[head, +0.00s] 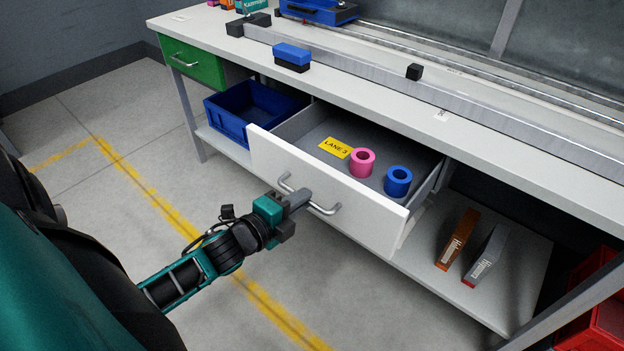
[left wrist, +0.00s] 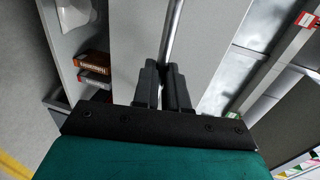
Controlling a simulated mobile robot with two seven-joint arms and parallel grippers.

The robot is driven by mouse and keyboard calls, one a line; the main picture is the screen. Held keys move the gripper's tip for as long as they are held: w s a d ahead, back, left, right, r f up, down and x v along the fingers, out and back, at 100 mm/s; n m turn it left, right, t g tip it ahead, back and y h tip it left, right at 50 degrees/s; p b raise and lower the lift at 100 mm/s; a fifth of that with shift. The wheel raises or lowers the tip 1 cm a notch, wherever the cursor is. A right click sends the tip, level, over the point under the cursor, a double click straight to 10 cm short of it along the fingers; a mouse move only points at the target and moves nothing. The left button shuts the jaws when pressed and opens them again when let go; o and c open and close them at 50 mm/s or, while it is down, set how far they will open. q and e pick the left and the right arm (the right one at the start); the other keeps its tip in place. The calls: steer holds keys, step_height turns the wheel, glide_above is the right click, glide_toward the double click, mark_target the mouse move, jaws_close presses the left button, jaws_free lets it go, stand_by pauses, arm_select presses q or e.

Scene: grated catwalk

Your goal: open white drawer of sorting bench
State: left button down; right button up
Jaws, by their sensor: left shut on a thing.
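The white drawer (head: 330,190) of the sorting bench (head: 400,100) is pulled well out, and its inside shows. In it lie a yellow card reading LANE 3 (head: 335,147), a pink ring (head: 362,163) and a blue ring (head: 398,181). Its grey bar handle (head: 325,210) is on the front panel. My left gripper (head: 297,200) is shut on the handle, near its left half. In the left wrist view the two dark fingers (left wrist: 163,85) close around the bar (left wrist: 171,35). My right gripper is not in view.
A green drawer (head: 190,62) sits shut at the left. A blue bin (head: 250,108) and two boxes, orange (head: 457,240) and grey (head: 485,255), stand on the lower shelf. A red crate (head: 605,315) is at the lower right. The floor before the drawer is clear.

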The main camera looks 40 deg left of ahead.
arm_select(q)
steer(key=f+p+v, duration=0.1)
steer(key=v, duration=0.6)
steer(key=shift+s+f+p, duration=0.2)
steer(key=shift+s+p, duration=0.1)
steer(key=shift+p, duration=0.1)
steer(key=c, duration=1.2)
jaws_free()
steer(key=shift+s, duration=0.1)
steer(key=p+v, duration=0.1)
steer(key=v, duration=1.1)
steer(key=shift+s+r+p, duration=0.15)
steer(key=shift+s+p, duration=0.2)
